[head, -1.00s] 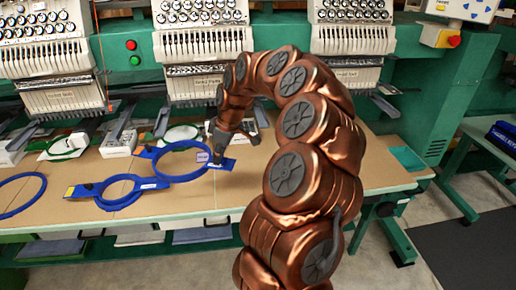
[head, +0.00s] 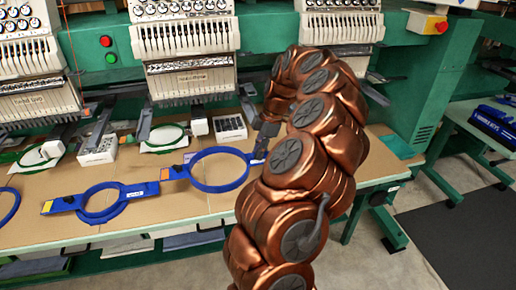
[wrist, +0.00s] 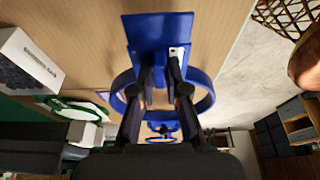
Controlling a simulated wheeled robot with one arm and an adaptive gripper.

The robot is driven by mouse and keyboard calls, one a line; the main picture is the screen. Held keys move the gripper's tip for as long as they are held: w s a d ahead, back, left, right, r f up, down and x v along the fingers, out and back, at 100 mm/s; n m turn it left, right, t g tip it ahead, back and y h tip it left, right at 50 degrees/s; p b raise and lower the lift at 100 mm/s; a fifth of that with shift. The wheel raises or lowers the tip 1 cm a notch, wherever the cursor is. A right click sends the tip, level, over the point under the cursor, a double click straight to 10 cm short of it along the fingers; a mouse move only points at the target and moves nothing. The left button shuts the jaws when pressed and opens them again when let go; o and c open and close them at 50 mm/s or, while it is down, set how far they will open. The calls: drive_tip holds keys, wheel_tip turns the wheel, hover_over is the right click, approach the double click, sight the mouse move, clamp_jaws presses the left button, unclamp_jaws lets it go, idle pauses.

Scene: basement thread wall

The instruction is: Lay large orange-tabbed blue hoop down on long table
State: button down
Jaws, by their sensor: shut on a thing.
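The large blue hoop (head: 222,189) has an orange tab at its left end. My gripper (head: 260,152) is shut on the blue bracket at its right end. In the wrist view my fingers (wrist: 160,70) close on the blue bracket (wrist: 157,30), and the ring (wrist: 207,100) shows behind them. The hoop is roughly level over the long tan table (head: 150,218), near its right part. I cannot tell whether it touches the tabletop. My arm hides part of the table right of the gripper.
A smaller blue hoop with a yellow tab (head: 82,209) lies left of the held hoop, close to its orange tab. Another blue hoop (head: 8,207) is cut by the left edge. White boxes (head: 229,127), green hoops and embroidery machines (head: 185,50) line the back. Bare tabletop shows in front.

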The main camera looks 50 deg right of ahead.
wheel_tip(320, 180, down, 2)
drive_tip(key=shift+f, duration=0.1)
drive_tip(key=shift+f+b, duration=0.75)
drive_tip(key=shift+f, duration=0.6)
drive_tip(key=c, duration=1.1)
unclamp_jaws()
drive_tip(key=shift+r, duration=0.1)
drive_tip(key=v, duration=1.2)
drive_tip(key=shift+a, duration=0.1)
